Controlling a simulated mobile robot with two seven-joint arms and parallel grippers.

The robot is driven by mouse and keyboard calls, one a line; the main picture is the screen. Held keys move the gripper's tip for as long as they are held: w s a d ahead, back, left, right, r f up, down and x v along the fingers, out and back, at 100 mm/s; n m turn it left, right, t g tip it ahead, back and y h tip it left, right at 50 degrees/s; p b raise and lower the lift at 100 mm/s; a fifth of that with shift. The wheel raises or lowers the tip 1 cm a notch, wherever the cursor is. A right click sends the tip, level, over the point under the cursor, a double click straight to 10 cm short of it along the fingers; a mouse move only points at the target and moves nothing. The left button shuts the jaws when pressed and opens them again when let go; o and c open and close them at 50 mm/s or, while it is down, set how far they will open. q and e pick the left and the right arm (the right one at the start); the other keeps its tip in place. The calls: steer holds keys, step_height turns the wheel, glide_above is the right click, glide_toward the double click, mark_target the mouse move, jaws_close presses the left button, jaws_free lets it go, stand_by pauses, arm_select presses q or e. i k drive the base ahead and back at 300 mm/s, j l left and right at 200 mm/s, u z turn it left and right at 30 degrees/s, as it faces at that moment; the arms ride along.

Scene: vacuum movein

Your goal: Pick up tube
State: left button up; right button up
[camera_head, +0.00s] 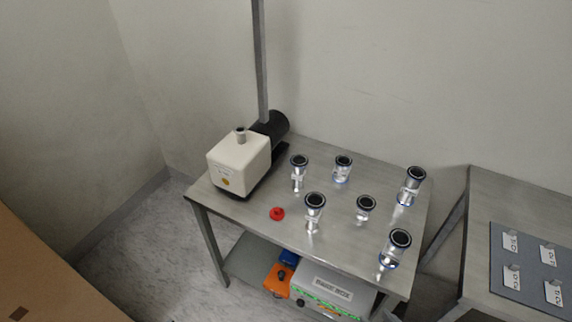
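Several shiny metal tube pieces with dark round open tops stand upright on a steel table (240,208). One tube (298,175) stands near the white pump, another tube (342,170) at the back middle, and a short one (365,207) at the centre. Another tube (313,212) stands at the front middle. Two more stand along the right side, one at the back (409,187) and one at the front (396,248). I cannot tell which one the task means. Neither of my grippers is in view.
A white pump box (238,163) with a black motor stands at the table's left by a vertical metal post (261,60). A red cap (277,213) lies nearby. A second table with a grey labelled plate (500,265) stands right.

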mark_target(299, 162)
steer(key=i+j, duration=0.4)
steer(key=j, duration=0.15)
steer(key=i+j, duration=0.45)
steer(key=j+u, duration=0.05)
steer(key=j, duration=0.05)
